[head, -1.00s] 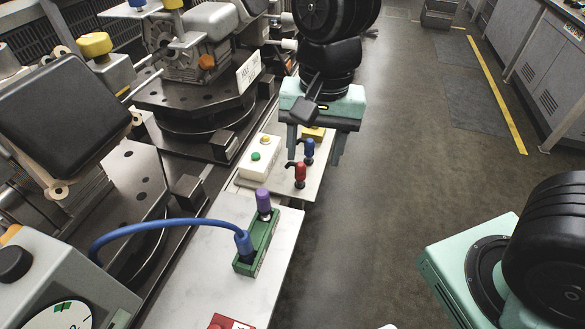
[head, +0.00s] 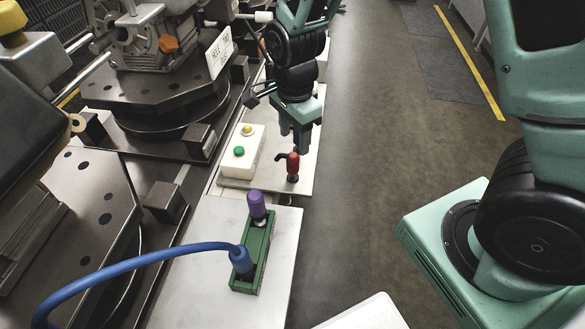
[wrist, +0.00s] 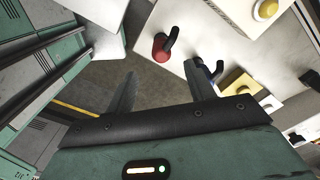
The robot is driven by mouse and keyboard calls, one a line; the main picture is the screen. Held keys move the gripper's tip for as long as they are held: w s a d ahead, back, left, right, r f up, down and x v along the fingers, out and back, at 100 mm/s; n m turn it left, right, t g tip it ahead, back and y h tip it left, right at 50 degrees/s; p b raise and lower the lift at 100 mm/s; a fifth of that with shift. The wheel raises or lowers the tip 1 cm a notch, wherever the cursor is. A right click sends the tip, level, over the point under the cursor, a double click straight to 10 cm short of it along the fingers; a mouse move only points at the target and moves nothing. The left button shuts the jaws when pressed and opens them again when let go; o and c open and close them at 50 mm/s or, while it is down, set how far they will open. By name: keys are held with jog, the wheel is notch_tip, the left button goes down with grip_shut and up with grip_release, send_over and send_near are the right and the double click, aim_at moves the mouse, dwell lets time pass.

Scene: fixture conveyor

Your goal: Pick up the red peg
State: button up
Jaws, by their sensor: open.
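The red peg (head: 293,165) stands upright on the light plate (head: 305,118), with a dark hooked piece beside it. It also shows in the wrist view (wrist: 161,50), beyond the fingertips. My gripper (head: 294,138) is just behind the red peg in the head view, pointing down. In the wrist view my gripper (wrist: 160,75) is open, with bare floor between its fingers and nothing held. A blue peg (wrist: 216,70) is close beside the right finger; I cannot tell if they touch. The blue peg is hidden in the head view.
A white box (head: 236,165) with green and yellow buttons stands left of the red peg. Nearer, a green holder (head: 263,245) carries a purple peg (head: 257,205) and a blue cable plug (head: 241,260). Dark machine tables (head: 100,210) fill the left.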

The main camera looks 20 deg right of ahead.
aim_at(293, 154)
jog(key=shift+w+a+f, duration=0.1)
jog(key=shift+w+f, duration=0.05)
jog(key=shift+f, duration=3.7)
grip_shut()
